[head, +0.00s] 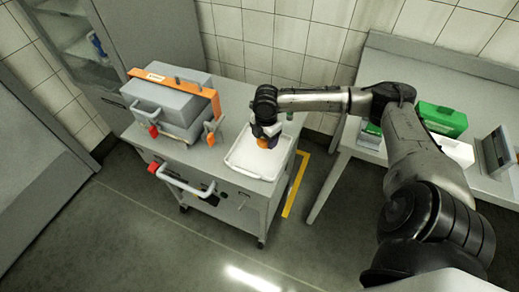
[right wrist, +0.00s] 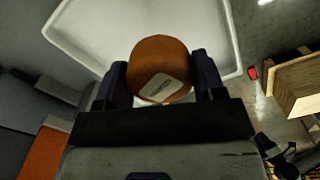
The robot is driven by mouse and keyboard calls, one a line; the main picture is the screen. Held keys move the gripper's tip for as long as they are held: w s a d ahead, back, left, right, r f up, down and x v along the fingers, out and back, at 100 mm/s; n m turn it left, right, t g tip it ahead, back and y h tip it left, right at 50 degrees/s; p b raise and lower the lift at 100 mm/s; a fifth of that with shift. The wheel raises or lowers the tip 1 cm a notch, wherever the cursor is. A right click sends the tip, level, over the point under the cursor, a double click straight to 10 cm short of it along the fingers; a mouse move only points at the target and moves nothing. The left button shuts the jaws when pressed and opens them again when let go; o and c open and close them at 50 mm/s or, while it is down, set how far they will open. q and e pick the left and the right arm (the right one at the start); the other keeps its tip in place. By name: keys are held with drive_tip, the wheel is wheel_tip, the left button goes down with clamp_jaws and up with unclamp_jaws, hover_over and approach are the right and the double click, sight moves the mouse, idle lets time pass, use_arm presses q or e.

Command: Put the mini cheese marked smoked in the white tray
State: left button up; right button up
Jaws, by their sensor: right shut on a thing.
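The mini cheese (right wrist: 160,65) is a brown-orange round piece with a pale label whose text is too small to read. It sits between the fingers of my right gripper (right wrist: 160,82), which is shut on it. In the head view the cheese (head: 263,142) shows as an orange spot under my right gripper (head: 264,133). The white tray (head: 245,169) lies on top of the grey cart, and the cheese is over its back part. The tray's pale surface (right wrist: 92,25) is behind the cheese in the right wrist view. I cannot tell whether the cheese touches it. My left gripper is not in view.
The grey cart (head: 226,110) also carries a grey case with an orange frame (head: 178,103) left of the tray. A side table (head: 353,140) at the right holds a green box (head: 442,119) and a scale-like device (head: 494,152). Open floor lies in front.

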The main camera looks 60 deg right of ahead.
sight(260, 152)
drive_tip(key=shift+w+a+f, duration=0.55)
drive_tip(key=shift+w+f, duration=0.1)
drive_tip(key=shift+w, duration=0.2)
wheel_tip(260, 152, down, 4)
drive_tip(key=shift+f+b, duration=0.1)
drive_tip(key=shift+b, duration=0.9)
drive_tip(key=o, duration=1)
drive_tip(key=shift+r, duration=0.25)
wheel_tip(260, 152, up, 12)
drive_tip(key=p, duration=0.3)
drive_tip(key=shift+f+p, duration=0.1)
drive_tip(key=shift+p, duration=0.2)
